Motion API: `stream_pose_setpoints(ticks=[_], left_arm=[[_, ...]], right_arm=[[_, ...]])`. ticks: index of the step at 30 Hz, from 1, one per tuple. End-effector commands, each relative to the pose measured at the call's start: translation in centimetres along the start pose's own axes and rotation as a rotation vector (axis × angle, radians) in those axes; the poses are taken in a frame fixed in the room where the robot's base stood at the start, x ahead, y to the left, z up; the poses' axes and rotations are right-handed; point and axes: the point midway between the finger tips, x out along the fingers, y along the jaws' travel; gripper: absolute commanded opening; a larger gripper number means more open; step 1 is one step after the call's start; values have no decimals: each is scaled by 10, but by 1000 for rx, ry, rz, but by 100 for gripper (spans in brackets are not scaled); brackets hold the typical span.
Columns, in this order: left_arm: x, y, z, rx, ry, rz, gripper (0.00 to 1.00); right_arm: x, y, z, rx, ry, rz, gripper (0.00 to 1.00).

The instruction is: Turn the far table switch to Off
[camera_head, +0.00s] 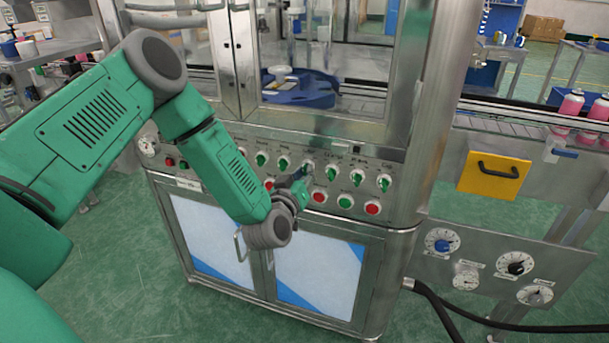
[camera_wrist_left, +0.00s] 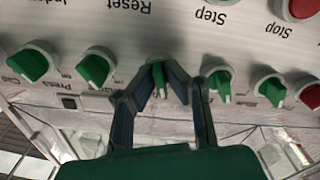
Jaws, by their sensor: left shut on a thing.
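A steel machine front carries a row of green switches; one free switch is this one (camera_head: 332,172). My left gripper (camera_head: 303,174) reaches the row from the front and covers the switch at its fingertips in the head view. In the left wrist view, which is upside down, the fingers of the left gripper (camera_wrist_left: 160,80) are closed around a green switch (camera_wrist_left: 158,76) on a pale round base. The switch's handle points roughly up and down there. The label of the held switch is hidden. My right gripper is in neither view.
Neighbouring green switches (camera_wrist_left: 95,68) (camera_wrist_left: 220,84) sit close on both sides. A lower row has red and green buttons (camera_head: 372,208). Glass machine doors stand above the panel, and a cabinet (camera_head: 320,275) is below. A conveyor with pink bottles (camera_head: 571,104) is at right.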

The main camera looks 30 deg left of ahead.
Motion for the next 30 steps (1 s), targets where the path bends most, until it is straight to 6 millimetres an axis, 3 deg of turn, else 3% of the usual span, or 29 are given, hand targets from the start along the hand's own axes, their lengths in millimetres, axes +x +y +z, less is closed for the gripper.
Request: stream_pose_setpoints(ticks=[12, 28, 29, 30], left_arm=[[0, -1, 1, -174, -2, -3, 0], [0, -2, 1, -195, -3, -4, 0], [0, -2, 1, -195, -3, -4, 19], [0, -2, 1, -195, -3, -4, 28]], right_arm=[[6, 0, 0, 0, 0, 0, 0], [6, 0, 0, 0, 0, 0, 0], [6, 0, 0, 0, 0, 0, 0], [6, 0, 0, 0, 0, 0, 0]])
